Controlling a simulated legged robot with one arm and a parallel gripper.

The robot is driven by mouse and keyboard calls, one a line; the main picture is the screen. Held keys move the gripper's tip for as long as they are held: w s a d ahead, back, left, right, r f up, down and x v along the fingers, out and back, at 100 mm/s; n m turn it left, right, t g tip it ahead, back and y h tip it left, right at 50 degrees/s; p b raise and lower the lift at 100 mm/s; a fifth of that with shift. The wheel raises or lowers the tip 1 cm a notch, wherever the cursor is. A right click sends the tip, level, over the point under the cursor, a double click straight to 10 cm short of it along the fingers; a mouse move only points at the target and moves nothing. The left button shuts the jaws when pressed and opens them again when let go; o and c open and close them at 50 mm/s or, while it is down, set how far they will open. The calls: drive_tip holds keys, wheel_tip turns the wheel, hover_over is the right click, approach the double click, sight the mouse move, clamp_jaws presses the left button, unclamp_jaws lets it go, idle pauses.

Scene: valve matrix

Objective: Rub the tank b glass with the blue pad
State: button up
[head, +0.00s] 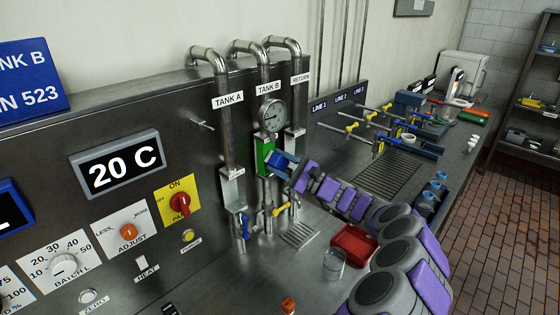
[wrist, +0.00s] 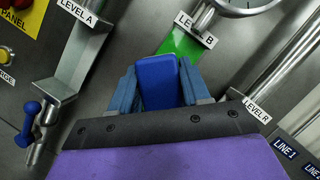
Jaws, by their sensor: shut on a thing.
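My gripper (wrist: 158,88) is shut on the blue pad (wrist: 158,72), with one blue-grey finger on each side of it. In the head view my gripper (head: 290,168) reaches in from the right towards the tank B pipe. The tank B glass (head: 263,152) is a green upright panel below the round gauge. The blue pad (head: 284,160) is in front of its lower right part. In the wrist view the green glass (wrist: 182,45) shows just beyond the pad's top, under the LEVEL B label. I cannot tell whether pad and glass touch.
The tank A pipe (head: 222,115) and return pipe (head: 297,105) flank tank B. A yellow-handled valve (head: 281,209) and a blue-handled valve (head: 245,226) sit below. A red tray (head: 354,244) and a clear beaker (head: 333,263) stand on the bench near my arm.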

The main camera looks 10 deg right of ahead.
sight(269, 172)
drive_tip(key=shift+w+a+f+b, duration=0.1)
drive_tip(key=shift+f+b, duration=1.45)
drive_tip(key=shift+f, duration=1.3)
drive_tip(key=shift+s+d, duration=0.5)
drive_tip(key=shift+s, duration=0.4)
drive_tip(key=s+d, duration=0.2)
drive_tip(key=s, duration=0.1)
drive_tip(key=shift+d, duration=0.3)
drive_tip(key=shift+s+d+b, duration=0.2)
drive_tip(key=shift+s+d, duration=0.25)
drive_tip(key=shift+s, duration=0.15)
drive_tip(key=shift+s+d+b, duration=0.15)
drive_tip(key=shift+s+d, duration=0.25)
drive_tip(key=shift+s, duration=0.2)
